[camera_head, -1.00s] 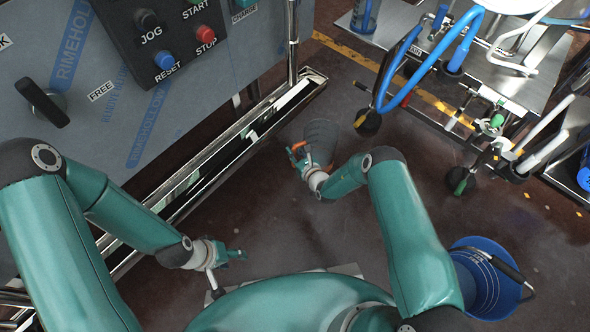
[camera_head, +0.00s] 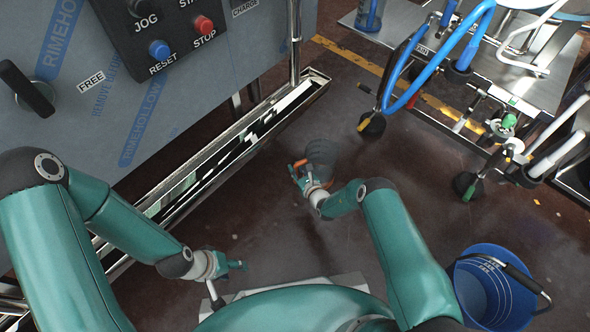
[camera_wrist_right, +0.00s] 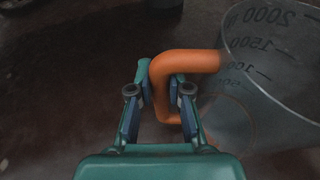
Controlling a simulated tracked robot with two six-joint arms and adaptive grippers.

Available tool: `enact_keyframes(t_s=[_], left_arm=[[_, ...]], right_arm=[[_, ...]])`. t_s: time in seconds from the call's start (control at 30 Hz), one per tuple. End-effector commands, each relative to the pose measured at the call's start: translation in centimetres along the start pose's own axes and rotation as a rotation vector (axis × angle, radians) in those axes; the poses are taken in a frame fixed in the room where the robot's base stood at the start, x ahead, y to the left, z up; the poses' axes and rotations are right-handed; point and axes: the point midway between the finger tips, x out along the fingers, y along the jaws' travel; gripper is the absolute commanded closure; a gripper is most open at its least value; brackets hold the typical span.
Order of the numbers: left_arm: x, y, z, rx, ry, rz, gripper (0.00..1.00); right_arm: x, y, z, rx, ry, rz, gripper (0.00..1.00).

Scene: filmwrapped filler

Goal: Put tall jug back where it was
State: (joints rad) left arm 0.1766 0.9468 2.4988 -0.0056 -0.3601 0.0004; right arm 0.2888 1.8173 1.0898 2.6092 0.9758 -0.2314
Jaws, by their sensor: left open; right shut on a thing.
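The tall jug is a clear, grey-looking measuring jug with an orange handle and dark volume marks. It shows in the head view (camera_head: 322,153) and at the right of the right wrist view (camera_wrist_right: 270,75). My right gripper (camera_head: 303,175) is shut on the jug's orange handle, also seen in the right wrist view (camera_wrist_right: 160,90). The jug is held out over the dark floor; I cannot tell its exact height. My left gripper (camera_head: 238,265) is open and empty, low at the left of centre, away from the jug.
A grey machine with a control panel (camera_head: 165,35) and a metal trough (camera_head: 240,140) stand at the left. A wheeled cart with a blue hose (camera_head: 400,100) stands at upper right. A blue bucket (camera_head: 480,300) is at lower right. The floor between is clear.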

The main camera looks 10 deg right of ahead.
Motion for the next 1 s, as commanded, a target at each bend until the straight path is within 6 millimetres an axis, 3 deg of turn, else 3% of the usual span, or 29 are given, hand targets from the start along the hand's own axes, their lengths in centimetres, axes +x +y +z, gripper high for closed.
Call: enact_keyframes(t_s=[0.03, 0.17, 0.57, 0.77, 1.0], left_arm=[[0.0, 0.0, 0.0, 0.0, 0.0, 0.0, 0.49], [0.0, 0.0, 0.0, 0.0, 0.0, 0.0, 0.49], [-0.5, 0.2, 0.0, 0.0, 0.0, 0.0, 0.49], [-2.2, 0.8, 0.0, 0.0, 0.0, 0.0, 0.49], [-4.4, 1.6, 0.0, 0.0, 0.0, 0.0, 0.49]], right_arm=[[0.0, 0.0, 0.0, 0.0, 0.0, 0.0, 0.78], [0.0, 0.0, 0.0, 0.0, 0.0, -0.001, 0.57], [-0.6, -0.1, 0.2, 0.001, 0.0, -0.001, 0.57], [-3.4, -0.1, 0.5, 0.004, 0.002, -0.003, 0.57], [-8.3, -0.2, 0.4, 0.004, 0.003, -0.003, 0.57]])
